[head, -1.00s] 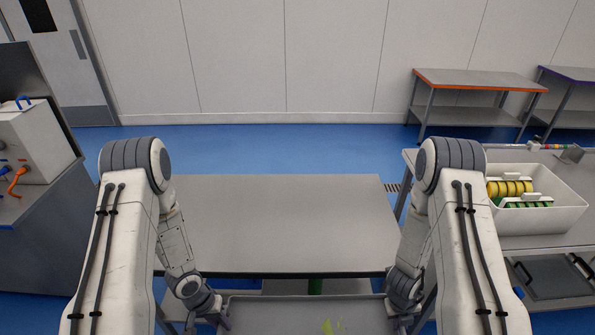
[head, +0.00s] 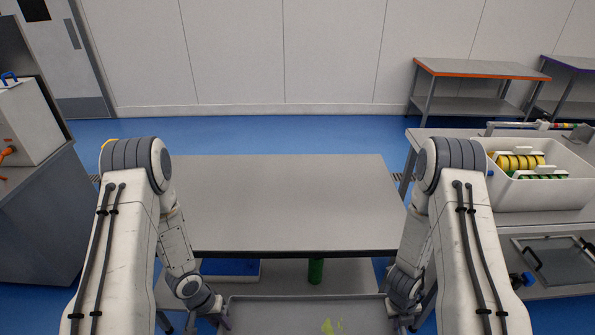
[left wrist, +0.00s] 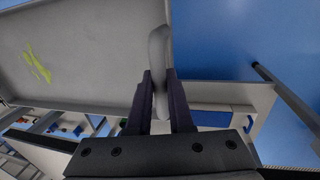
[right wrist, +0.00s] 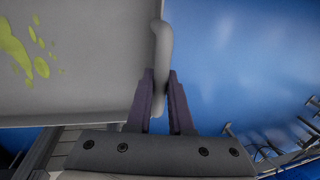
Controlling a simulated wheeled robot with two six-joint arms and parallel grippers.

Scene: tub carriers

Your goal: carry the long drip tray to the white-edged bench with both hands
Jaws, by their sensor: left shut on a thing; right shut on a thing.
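The long drip tray (head: 275,312) is grey and shallow with a yellow-green stain, at the bottom of the head view, its near part cut off. My left gripper (head: 224,318) is shut on the tray's left end handle; the left wrist view shows the fingers (left wrist: 160,88) around the pale handle. My right gripper (head: 404,322) is shut on the right end handle, as the right wrist view shows (right wrist: 160,88). The tray is held in front of a grey bench, nearer to me. I see no white-edged bench clearly.
The grey bench (head: 285,195) ahead has a bare top and a dark front edge; a green cylinder (head: 315,271) stands below. At right, a side bench holds a white tub (head: 545,188). Orange-edged (head: 480,70) and purple-edged (head: 575,70) benches stand by the wall. A grey cabinet (head: 45,210) is at left.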

